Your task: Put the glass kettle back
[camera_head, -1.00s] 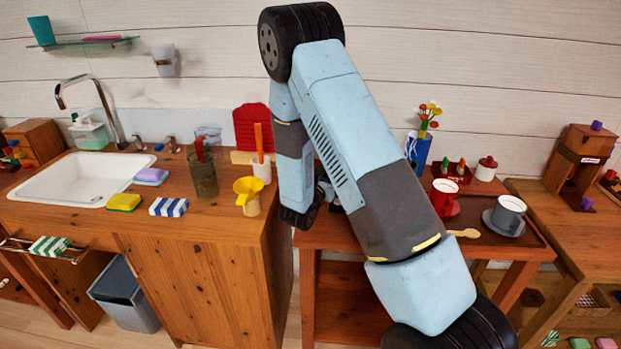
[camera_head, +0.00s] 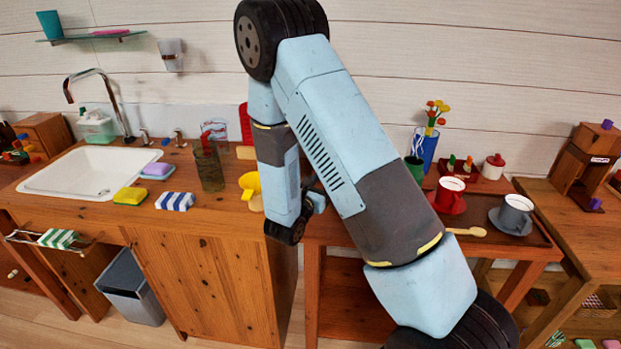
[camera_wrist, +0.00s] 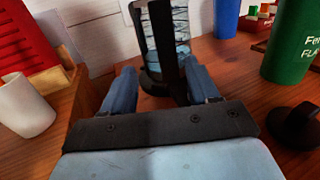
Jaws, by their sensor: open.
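The glass kettle (camera_wrist: 181,28) stands in the wrist view, clear-walled with a dark handle and a black base, on the wooden table. My gripper (camera_wrist: 160,78) is open, with one blue finger on each side of the kettle's handle; whether they touch it I cannot tell. In the head view my gripper (camera_head: 314,196) is low over the table between the counter and the coffee things, and my arm hides the kettle there. A black round-based object (camera_wrist: 294,126) sits to the right of my gripper; I cannot tell what it is.
A green cup (camera_wrist: 293,42) and a blue vase (camera_wrist: 227,18) stand right of the kettle. A white cup (camera_wrist: 23,106) and red board (camera_wrist: 22,38) are at left. On the tray are a red cup (camera_head: 448,200) and a grey cup (camera_head: 514,212).

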